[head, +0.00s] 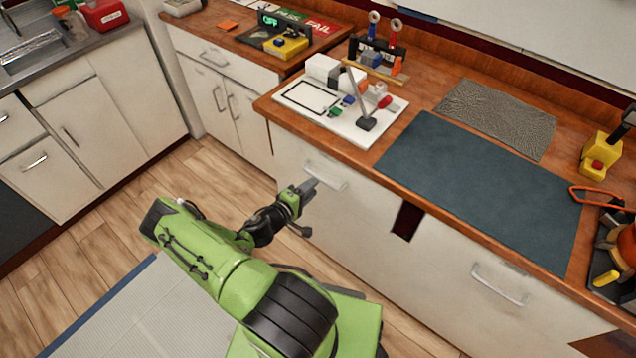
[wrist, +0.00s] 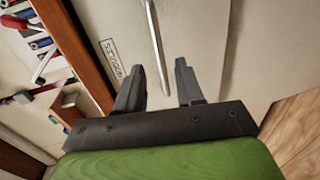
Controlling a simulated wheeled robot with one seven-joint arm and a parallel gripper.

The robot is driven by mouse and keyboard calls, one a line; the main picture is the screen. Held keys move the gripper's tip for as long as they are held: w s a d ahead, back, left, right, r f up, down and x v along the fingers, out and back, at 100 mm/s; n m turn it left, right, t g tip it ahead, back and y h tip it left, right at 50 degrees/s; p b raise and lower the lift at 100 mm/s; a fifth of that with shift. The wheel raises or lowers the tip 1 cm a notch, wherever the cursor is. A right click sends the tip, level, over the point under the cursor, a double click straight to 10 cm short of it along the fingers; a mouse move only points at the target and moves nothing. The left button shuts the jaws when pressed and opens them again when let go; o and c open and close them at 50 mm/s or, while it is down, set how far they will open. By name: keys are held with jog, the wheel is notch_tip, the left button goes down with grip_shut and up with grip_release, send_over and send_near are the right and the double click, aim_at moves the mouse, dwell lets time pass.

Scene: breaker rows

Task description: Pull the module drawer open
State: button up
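The module drawer (head: 350,215) is a cream front under the wooden counter, and it looks flush with the cabinet. Its pale bar handle (head: 325,177) is near the top of that front. In the wrist view the handle (wrist: 154,40) runs up and down the picture, and its lower end lies between my fingers. A small printed label (wrist: 111,58), too blurred to read, is beside it. My gripper (wrist: 158,68) is open, with a finger on each side of the handle and gaps visible. In the head view my gripper (head: 308,188) is at the handle and partly covers the drawer front.
A white board (head: 345,115) with small coloured parts stands on the counter above the drawer. A blue-grey mat (head: 480,185) lies to its right. Another drawer handle (head: 498,286) is at lower right. The wooden floor (head: 225,185) left of the drawer is clear.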

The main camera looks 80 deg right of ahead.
jog(key=x, duration=0.4)
jog(key=shift+s+d+f, duration=0.1)
jog(key=shift+s+d, duration=0.05)
jog(key=shift+d, duration=0.05)
grip_shut()
